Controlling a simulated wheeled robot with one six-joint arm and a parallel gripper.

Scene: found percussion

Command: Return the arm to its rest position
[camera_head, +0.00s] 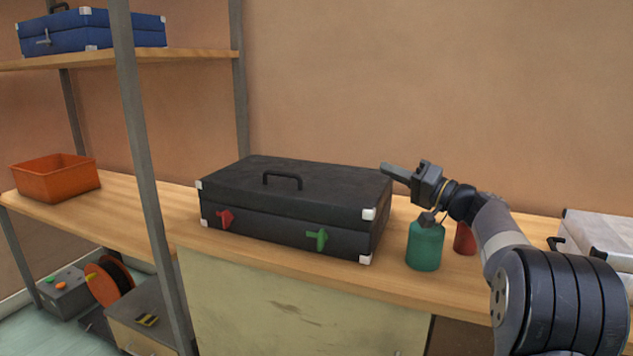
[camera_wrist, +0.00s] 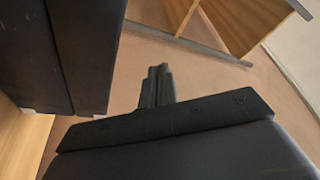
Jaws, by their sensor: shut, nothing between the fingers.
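My gripper (camera_head: 387,169) is at the upper right of the black case in the head view. Its fingers are together with nothing between them, pointing left. The fingers also show in the wrist view (camera_wrist: 158,84), closed against each other. My arm comes in from the lower right and bends up to the gripper. The black case (camera_head: 290,205) lies shut on the wooden bench, with a red latch (camera_head: 225,218) and a green latch (camera_head: 317,238) on its front. In the wrist view the dark case (camera_wrist: 70,50) fills the upper left.
A green canister (camera_head: 425,248) and a partly hidden red one (camera_head: 464,240) stand below my wrist. A silver case (camera_head: 605,236) is at the right. The shelf post (camera_head: 146,170) rises left of the black case. An orange bin (camera_head: 55,181) stands at the far left.

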